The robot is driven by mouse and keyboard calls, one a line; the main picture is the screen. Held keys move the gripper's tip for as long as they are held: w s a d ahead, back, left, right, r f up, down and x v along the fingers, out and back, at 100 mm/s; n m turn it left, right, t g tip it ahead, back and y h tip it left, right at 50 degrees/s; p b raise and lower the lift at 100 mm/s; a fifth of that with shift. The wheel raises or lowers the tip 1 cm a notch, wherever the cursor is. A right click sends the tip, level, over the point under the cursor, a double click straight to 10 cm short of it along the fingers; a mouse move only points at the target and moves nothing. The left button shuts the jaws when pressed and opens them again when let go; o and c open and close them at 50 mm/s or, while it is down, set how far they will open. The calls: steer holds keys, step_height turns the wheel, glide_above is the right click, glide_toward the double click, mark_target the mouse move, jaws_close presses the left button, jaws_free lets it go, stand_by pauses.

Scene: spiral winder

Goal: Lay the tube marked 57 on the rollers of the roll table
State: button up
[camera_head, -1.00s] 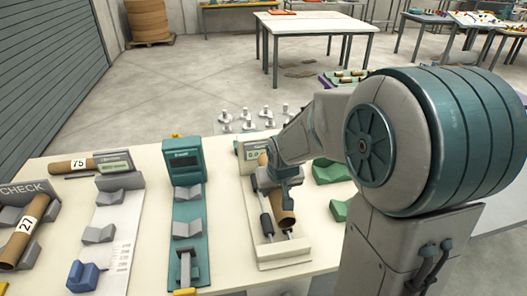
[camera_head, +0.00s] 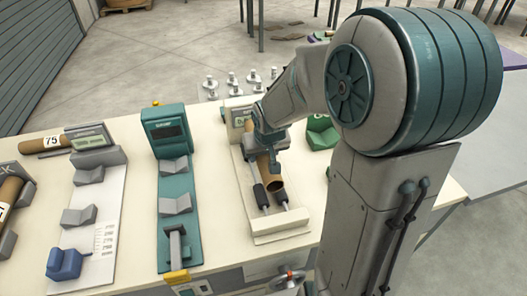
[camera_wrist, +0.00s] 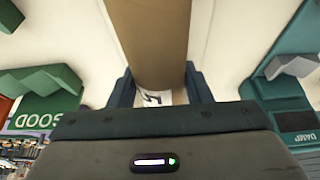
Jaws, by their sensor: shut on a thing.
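The brown tube (camera_head: 275,183) is held between the jaws of my gripper (camera_head: 267,148) and lies lengthwise over the roll table (camera_head: 281,227). Its open end faces the front. The roll table's dark rollers (camera_head: 261,196) show beside and just beyond the tube's near end; I cannot tell whether the tube touches them. In the wrist view the tube (camera_wrist: 150,45) runs up between the two jaws (camera_wrist: 158,88), which are shut on it. A white label (camera_wrist: 158,98) with dark print shows only in part, so its number is not readable.
A teal device (camera_head: 166,130) with V-blocks stands left of the roll table. A grey scale-like stand (camera_head: 92,150) and a tube marked 75 (camera_head: 45,143) are farther left. A green block (camera_head: 321,134) is at right. Pale pegs (camera_head: 231,82) stand behind.

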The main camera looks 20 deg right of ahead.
steer(key=shift+f+b, duration=1.5)
steer(key=shift+f, duration=0.5)
steer(key=o, duration=1.1)
steer(key=shift+r, duration=0.15)
